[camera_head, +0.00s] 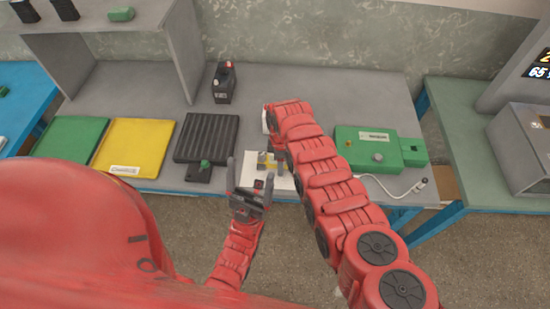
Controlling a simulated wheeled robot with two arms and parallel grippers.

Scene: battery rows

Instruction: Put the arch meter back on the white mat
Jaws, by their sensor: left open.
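The white mat (256,158) lies near the table's front edge, partly covered by my arms. A small yellow and grey object (265,162) stands on or just above it. It may be the arch meter, but its shape is too small and covered to be sure. My left gripper (250,174) is open at the mat's front left, its fingers pointing away from me. I cannot tell whether anything is between them. My right arm reaches across the table from the lower right to behind the mat. Its gripper cannot be made out.
A black ribbed tray (207,137), a yellow tray (135,145) and a green tray (72,138) lie to the left. A black battery (223,83) stands at the back. A green box (365,145) and a white cable (395,190) are at right. The back right of the table is clear.

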